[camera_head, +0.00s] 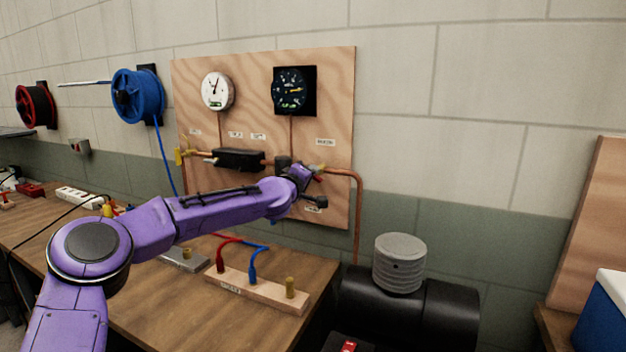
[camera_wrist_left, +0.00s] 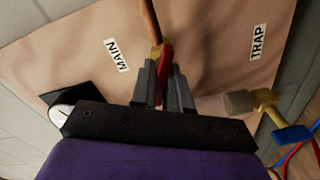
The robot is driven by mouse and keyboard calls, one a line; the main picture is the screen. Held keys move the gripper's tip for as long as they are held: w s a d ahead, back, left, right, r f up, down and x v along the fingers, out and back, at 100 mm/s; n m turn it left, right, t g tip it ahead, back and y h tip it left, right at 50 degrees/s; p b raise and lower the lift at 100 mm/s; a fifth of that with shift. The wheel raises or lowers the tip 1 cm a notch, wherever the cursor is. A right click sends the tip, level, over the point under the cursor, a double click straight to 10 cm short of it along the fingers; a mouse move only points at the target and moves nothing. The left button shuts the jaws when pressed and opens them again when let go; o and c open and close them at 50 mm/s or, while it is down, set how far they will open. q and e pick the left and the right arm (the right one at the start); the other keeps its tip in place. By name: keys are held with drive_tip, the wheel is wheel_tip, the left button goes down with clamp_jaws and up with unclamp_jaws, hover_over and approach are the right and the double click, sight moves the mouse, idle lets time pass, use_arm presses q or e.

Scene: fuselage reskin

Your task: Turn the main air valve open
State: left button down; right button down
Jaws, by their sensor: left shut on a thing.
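The main air valve has a red handle (camera_wrist_left: 166,62) on the copper pipe (camera_wrist_left: 151,20), beside the MAIN label (camera_wrist_left: 116,55) in the left wrist view. My left gripper (camera_wrist_left: 165,88) is shut on this red handle, with one grey finger on each side of it. In the head view my left gripper (camera_head: 314,172) is at the lower right of the wooden panel, just below the MAIN label (camera_head: 325,142). The wrist hides much of the valve there. My right gripper is not in view.
The wooden panel (camera_head: 255,85) carries a white gauge (camera_head: 216,91) and a black gauge (camera_head: 294,91). A blue-handled valve (camera_wrist_left: 292,134) sits near the TRAP label (camera_wrist_left: 257,43). Below are a workbench (camera_head: 165,300) and a black tank (camera_head: 430,310).

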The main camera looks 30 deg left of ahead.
use_arm(q)
drive_tip(key=n+b, duration=0.1)
drive_tip(key=n, duration=0.4)
drive_tip(key=shift+a+b, duration=0.15)
drive_tip(key=shift+b, duration=0.15)
drive_tip(key=shift+r+n, duration=0.1)
drive_tip(key=shift+n, duration=0.3)
drive_tip(key=c, duration=1.2)
unclamp_jaws()
drive_tip(key=shift+f, duration=0.2)
